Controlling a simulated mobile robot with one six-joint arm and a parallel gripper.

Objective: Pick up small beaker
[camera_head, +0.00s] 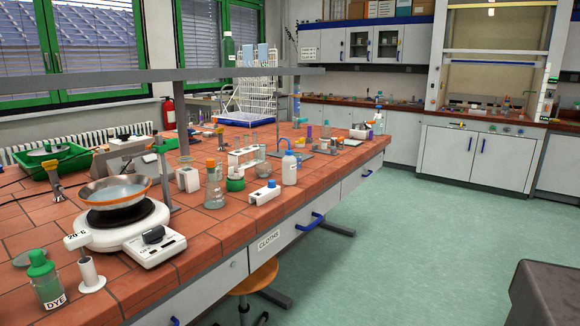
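No glass is clearly marked as the small beaker, and at this size I cannot tell which one it is. A small clear glass vessel (259,170) stands on the tiled bench (215,232), right of a white test tube rack (244,157). A conical flask with an orange top (213,188) stands left of the rack, with a green-based item (235,184) between them. A white wash bottle (289,168) stands to the right. My gripper is not in view.
A hotplate (125,228) carrying a wide dish (115,191) and a green-capped DYE bottle (45,279) occupy the near left. A grey shelf (225,73) runs above the bench. A wooden stool (253,279) stands below its front edge. The green floor at right is mostly clear.

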